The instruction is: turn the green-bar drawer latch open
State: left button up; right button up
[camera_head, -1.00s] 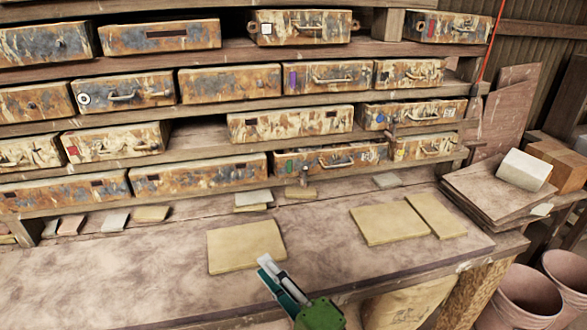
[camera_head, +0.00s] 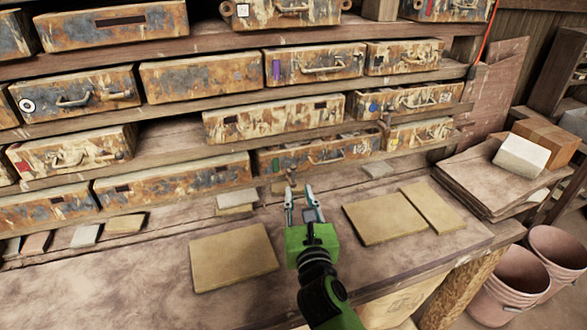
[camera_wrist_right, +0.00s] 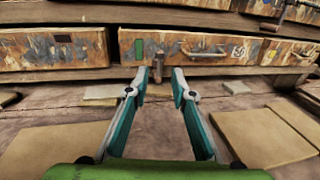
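The green-bar drawer (camera_head: 330,152) is a rusty, paint-flaked box front with a green bar (camera_head: 275,165) at its left and a metal handle. It also shows in the right wrist view (camera_wrist_right: 218,58), with the green bar (camera_wrist_right: 139,48) there too. A small brown upright latch (camera_wrist_right: 157,66) sits at its lower edge, right of the bar. My right gripper (camera_head: 299,192) is open and empty, pointing at the drawer. In the right wrist view its fingertips (camera_wrist_right: 159,76) lie either side of the latch's line; contact is not clear. My left gripper is out of view.
Yellowish tiles (camera_head: 233,258) and (camera_head: 383,219) lie on the bench (camera_head: 130,270) either side of my right gripper. Small grey tiles (camera_head: 237,198) lie near the shelf foot. Other rusty drawers fill the shelves around. Pinkish buckets (camera_head: 505,278) stand at the right.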

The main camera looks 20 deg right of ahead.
aim_at(294, 170)
jog(key=w, duration=0.3)
jog(key=w+d, duration=0.1)
jog(key=w, duration=0.2)
jog(key=w+p, duration=0.1)
jog(key=w, duration=0.2)
jog(key=shift+w+d, duration=0.3)
jog(key=shift+w, duration=0.1)
jog(key=shift+w+f, duration=0.1)
jog(key=shift+w, duration=0.05)
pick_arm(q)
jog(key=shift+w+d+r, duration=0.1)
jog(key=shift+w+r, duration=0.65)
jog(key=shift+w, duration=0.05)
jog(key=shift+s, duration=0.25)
pick_arm(e)
grip_shut()
